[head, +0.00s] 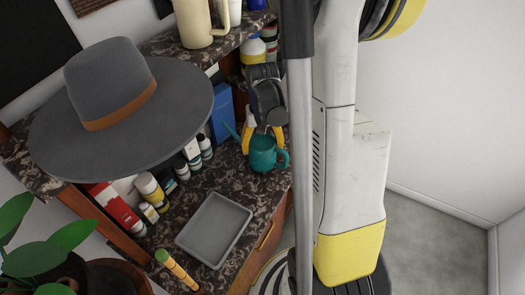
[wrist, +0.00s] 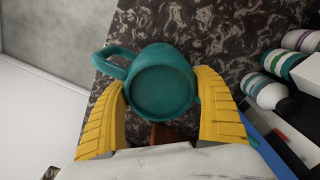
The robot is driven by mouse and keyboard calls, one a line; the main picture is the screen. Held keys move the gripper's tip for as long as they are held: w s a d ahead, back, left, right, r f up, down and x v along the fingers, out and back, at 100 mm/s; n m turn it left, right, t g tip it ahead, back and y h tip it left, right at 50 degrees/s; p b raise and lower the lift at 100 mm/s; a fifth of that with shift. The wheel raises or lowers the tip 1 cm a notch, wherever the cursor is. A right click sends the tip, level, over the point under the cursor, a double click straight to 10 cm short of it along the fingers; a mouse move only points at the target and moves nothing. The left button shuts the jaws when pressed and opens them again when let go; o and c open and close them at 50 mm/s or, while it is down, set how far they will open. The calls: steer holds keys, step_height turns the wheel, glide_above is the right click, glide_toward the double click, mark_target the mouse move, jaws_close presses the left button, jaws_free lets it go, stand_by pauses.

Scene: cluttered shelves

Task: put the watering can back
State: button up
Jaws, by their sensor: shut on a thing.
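The teal watering can (head: 263,155) is at the right of the dark marbled shelf top in the head view, with its spout to the left and its handle to the right. My gripper (head: 263,139) is shut on it, with the yellow fingers on either side of its body. In the wrist view the watering can (wrist: 165,92) shows its round face between the fingers of my gripper (wrist: 160,78), handle to the upper left. I cannot tell whether it touches the surface or is just above it.
A grey tray (head: 214,230) lies on the marbled top in front of the can. Several bottles (head: 151,189) and a blue box (head: 222,113) stand behind and left. A large grey hat (head: 112,95) covers part of the shelves. A cream pitcher (head: 203,22) stands higher up.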

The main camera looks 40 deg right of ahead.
steer(key=shift+f, duration=0.75)
steer(key=shift+f, duration=0.1)
steer(key=o, duration=1.4)
step_height(320, 180, up, 12)
steer(key=p, duration=0.3)
